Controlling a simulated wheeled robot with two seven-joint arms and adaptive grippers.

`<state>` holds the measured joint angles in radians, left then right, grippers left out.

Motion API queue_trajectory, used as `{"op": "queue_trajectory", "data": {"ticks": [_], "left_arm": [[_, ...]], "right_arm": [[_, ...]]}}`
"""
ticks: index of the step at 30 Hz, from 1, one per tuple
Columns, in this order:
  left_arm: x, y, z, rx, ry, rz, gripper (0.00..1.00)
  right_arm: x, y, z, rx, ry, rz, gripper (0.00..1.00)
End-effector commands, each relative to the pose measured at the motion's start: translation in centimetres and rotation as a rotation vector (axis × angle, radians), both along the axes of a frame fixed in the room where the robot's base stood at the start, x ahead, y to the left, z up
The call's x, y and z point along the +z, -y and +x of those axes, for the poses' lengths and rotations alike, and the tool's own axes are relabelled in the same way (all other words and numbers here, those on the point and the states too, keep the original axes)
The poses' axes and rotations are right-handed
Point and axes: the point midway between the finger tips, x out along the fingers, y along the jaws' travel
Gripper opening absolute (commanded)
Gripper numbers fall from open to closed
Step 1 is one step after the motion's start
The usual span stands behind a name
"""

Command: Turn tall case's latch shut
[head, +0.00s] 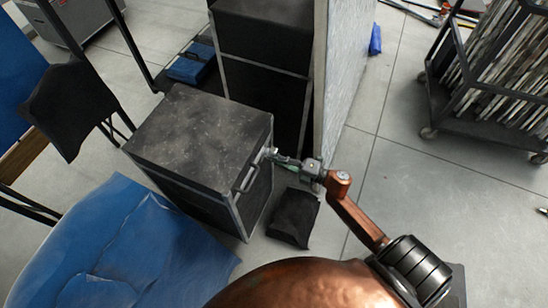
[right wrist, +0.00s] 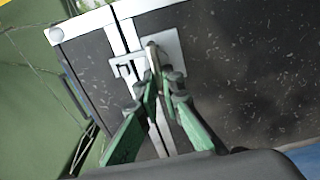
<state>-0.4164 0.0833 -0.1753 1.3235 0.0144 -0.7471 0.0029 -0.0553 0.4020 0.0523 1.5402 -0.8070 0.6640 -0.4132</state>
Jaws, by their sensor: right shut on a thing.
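The case at my right gripper is dark and speckled with metal edges (head: 195,130); it fills much of the right wrist view (right wrist: 245,70). In that view its pale latch (right wrist: 168,47) sits by the metal seam between two dark panels. My right gripper (head: 274,156) reaches the case's right side from the right. In the wrist view its green fingers (right wrist: 161,84) are close together, shut on the latch's small turning piece (right wrist: 152,53). The fingertips partly hide that piece, so its exact angle is hard to tell. My left gripper is not in view.
A taller dark case (head: 262,75) stands behind, beside a pale panel (head: 343,75). A black bag-like item (head: 294,217) lies on the floor near the case. Blue cloth (head: 145,240) is at front left. A wheeled rack (head: 490,130) stands at right. Floor between is clear.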

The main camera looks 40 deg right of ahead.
Motion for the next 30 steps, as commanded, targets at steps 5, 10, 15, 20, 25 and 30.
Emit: {"op": "queue_trajectory", "data": {"ticks": [5, 10, 15, 20, 25, 30], "left_arm": [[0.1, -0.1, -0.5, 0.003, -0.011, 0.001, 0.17], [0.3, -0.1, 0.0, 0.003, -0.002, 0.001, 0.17], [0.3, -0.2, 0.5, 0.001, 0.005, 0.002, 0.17], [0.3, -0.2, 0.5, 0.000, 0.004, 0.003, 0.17], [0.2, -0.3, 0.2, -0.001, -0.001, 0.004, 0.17], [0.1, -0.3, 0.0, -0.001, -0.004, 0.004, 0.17]], "right_arm": [[-0.2, -0.1, -0.1, 0.001, 0.010, -0.022, 0.00], [-0.2, -0.1, -0.1, 0.002, 0.013, -0.027, 0.00], [-0.2, -0.1, -0.1, 0.002, 0.012, -0.026, 0.00], [-0.2, -0.1, -0.1, 0.002, 0.012, -0.026, 0.14], [-0.2, 0.0, -0.1, 0.001, 0.013, -0.025, 0.25], [-0.1, 0.0, 0.0, 0.001, 0.014, -0.025, 0.25]]}}
